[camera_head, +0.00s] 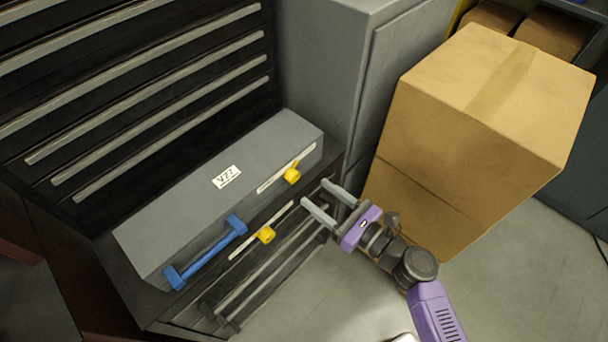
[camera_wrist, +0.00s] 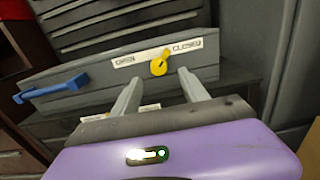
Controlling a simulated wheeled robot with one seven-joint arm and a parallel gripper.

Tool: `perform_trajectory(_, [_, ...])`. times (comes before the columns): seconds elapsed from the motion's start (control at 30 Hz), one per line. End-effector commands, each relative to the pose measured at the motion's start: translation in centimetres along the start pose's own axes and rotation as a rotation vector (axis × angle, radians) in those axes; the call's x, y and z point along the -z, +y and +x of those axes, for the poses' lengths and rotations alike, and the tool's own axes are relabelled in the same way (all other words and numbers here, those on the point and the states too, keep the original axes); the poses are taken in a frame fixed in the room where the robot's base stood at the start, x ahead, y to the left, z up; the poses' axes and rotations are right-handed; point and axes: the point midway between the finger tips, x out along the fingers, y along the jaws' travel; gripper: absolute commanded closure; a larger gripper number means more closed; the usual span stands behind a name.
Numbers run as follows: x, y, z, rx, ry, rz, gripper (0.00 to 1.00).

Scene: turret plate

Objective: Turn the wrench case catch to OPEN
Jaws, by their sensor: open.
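The grey wrench case (camera_head: 225,178) lies on a dark drawer unit, with a blue bar handle (camera_head: 207,252) on its front. A yellow catch (camera_head: 291,175) sits on a white strip at the right of the case front. In the wrist view the catch (camera_wrist: 158,66) stands between OPEN on the left and CLOSED on the right, its narrow end tilted up and right towards CLOSED. My gripper (camera_head: 316,192) is open and empty, in front and to the right of the catch, apart from it. In the wrist view the catch shows beyond the gap between my fingertips (camera_wrist: 158,76).
A second yellow catch (camera_head: 266,235) on its own strip is lower, below the case; my gripper hides it in the wrist view. A grey cabinet (camera_head: 330,60) stands behind. Cardboard boxes (camera_head: 480,110) stand on the right. Floor (camera_head: 510,280) is clear at lower right.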

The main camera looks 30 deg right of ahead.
Motion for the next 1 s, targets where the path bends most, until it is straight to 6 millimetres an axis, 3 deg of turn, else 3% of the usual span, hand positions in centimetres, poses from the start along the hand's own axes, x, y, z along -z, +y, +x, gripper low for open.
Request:
perform_trajectory(0.4, [-0.1,0.0,5.9,-0.001,0.001,-0.005,0.48])
perform_trajectory(0.8, [0.0,0.0,6.8,0.001,0.002,-0.006,0.48])
perform_trajectory(0.83, [0.0,0.0,6.8,0.001,0.002,-0.006,0.5])
perform_trajectory(1.0, [0.0,0.0,6.8,0.001,0.002,-0.006,0.83])
